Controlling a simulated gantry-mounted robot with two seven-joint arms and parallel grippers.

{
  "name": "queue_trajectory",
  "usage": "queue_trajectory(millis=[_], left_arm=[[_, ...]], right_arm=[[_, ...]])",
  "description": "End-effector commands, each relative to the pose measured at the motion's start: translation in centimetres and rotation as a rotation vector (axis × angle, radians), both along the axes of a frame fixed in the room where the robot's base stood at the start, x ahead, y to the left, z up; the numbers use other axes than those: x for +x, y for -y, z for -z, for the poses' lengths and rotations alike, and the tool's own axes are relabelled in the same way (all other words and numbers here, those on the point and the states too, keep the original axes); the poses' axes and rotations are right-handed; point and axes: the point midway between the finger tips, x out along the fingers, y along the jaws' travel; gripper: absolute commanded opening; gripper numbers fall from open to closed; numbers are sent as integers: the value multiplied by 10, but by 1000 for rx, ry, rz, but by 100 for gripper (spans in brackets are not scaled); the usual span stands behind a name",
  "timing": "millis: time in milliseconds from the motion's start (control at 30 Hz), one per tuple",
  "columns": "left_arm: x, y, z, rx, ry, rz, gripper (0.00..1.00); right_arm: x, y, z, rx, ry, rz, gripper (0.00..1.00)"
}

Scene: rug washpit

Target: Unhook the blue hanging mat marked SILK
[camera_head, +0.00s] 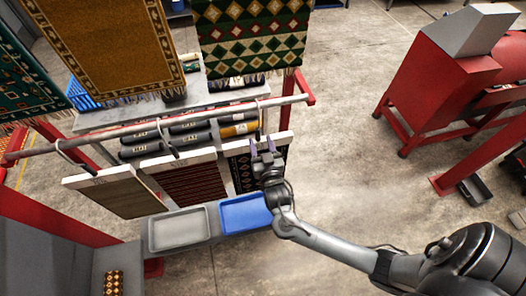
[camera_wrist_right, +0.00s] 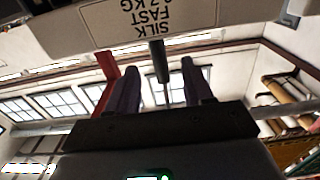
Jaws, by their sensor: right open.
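The dark blue patterned hanging mat (camera_head: 241,174) is the rightmost of three mats hanging from the front rail, under a pale header bar. My right gripper (camera_head: 266,147) is open at the right part of this header, its two fingers pointing up toward the rail. In the right wrist view, the pale header (camera_wrist_right: 85,32) carries upside-down lettering that reads SILK FAST and a weight. A dark hook-like stem (camera_wrist_right: 160,62) stands between the open fingers of my right gripper (camera_wrist_right: 160,72). Contact with the header cannot be told. My left gripper is out of view.
A brown mat (camera_head: 112,192) and a dark red mat (camera_head: 190,183) hang to the left on the same rail (camera_head: 130,131). A grey tray (camera_head: 179,229) and a blue tray (camera_head: 245,213) lie below. A red machine (camera_head: 440,75) stands right; floor between is clear.

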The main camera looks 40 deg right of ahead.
Motion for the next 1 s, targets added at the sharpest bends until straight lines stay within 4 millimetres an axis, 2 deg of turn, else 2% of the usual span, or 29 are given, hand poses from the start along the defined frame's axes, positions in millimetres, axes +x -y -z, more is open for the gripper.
queue_trajectory(millis=[500,1000], left_arm=[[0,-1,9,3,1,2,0],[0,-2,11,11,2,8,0]], right_arm=[[32,17,0,0,1,2,51],[40,21,-1,0,0,1,51]])
